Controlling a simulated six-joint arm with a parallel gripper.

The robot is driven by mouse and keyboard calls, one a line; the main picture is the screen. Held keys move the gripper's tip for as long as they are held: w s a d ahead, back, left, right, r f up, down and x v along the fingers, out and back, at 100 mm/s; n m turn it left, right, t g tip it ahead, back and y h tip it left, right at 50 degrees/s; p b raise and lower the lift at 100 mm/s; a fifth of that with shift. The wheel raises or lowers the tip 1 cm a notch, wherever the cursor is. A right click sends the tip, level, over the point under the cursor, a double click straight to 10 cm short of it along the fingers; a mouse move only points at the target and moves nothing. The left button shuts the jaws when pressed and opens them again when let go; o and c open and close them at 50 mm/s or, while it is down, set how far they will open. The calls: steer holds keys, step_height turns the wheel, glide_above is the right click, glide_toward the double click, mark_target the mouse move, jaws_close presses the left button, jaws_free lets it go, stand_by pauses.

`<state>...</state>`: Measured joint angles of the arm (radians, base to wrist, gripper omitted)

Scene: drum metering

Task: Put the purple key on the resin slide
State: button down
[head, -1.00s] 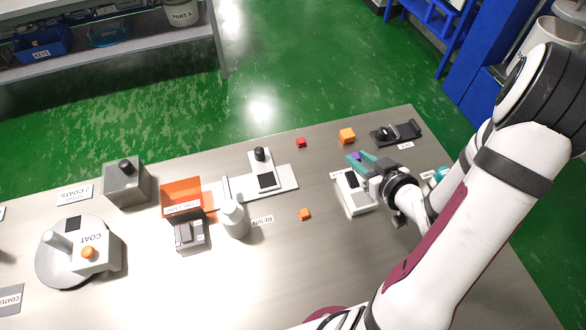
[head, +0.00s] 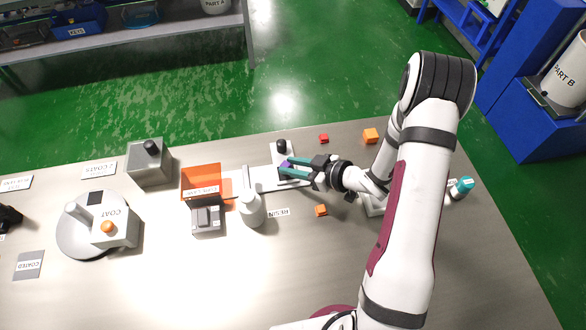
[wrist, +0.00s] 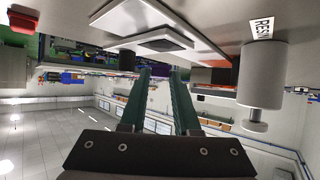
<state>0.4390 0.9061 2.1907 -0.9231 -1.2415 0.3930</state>
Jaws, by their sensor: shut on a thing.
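The purple key (head: 286,164) shows as a small purple patch at the tips of my gripper (head: 284,169) in the head view. My gripper is shut on it, with its teal fingers reaching left over the pale resin slide (head: 267,184). The dark pad of the slide's station is partly covered by the fingers. Whether the key touches the slide cannot be told.
A white bottle (head: 251,211) stands beside the slide's near left end, by the RESIN label (head: 279,213). An orange guard (head: 201,181) stands further left. An orange cube (head: 321,210) lies near my wrist. Red (head: 323,138) and orange (head: 370,135) blocks lie at the back.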

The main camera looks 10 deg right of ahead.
steer(key=shift+f, duration=1)
steer(key=shift+f, duration=0.2)
steer(key=c, duration=0.6)
jaws_free()
steer(key=shift+c, duration=0.2)
